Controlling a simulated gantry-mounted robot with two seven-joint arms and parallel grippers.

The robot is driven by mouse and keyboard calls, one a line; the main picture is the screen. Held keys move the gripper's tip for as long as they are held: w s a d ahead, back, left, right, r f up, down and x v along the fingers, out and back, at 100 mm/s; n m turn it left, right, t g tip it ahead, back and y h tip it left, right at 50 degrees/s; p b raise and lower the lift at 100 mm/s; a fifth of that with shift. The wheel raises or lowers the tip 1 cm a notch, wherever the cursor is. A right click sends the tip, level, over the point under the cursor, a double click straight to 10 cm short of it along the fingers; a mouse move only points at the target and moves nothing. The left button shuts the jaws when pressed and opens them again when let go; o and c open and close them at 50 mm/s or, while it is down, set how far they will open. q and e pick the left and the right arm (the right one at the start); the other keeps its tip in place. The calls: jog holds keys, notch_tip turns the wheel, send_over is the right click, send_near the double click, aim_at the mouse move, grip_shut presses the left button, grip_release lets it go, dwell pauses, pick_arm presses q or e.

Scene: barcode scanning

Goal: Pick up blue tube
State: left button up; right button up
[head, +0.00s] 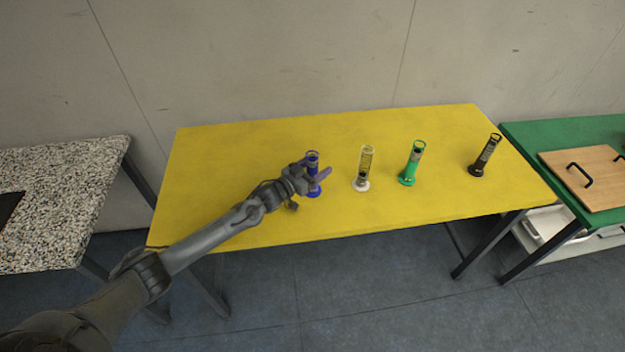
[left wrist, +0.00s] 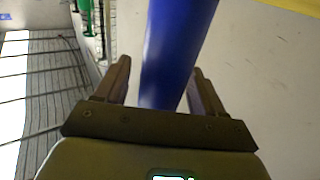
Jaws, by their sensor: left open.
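The blue tube (head: 313,160) stands upright on the yellow table (head: 240,150), left of the other tubes. My left gripper (head: 312,178) is at the tube in the head view and hides part of its middle. In the left wrist view the blue tube (left wrist: 175,50) runs between the two open fingers of my left gripper (left wrist: 160,85). Small gaps seem to show between the fingers and the tube. My right gripper is not in view.
A white-based clear tube (head: 363,168), a green tube (head: 411,163) and a black tube (head: 484,156) stand to the right on the table. A green table (head: 530,135) with a wooden board (head: 590,185) is at far right. A speckled table (head: 60,200) is at left.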

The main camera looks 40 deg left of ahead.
pick_arm(q)
jog(key=c, duration=1.1)
jog(key=shift+c, duration=0.7)
jog(key=shift+r, duration=0.1)
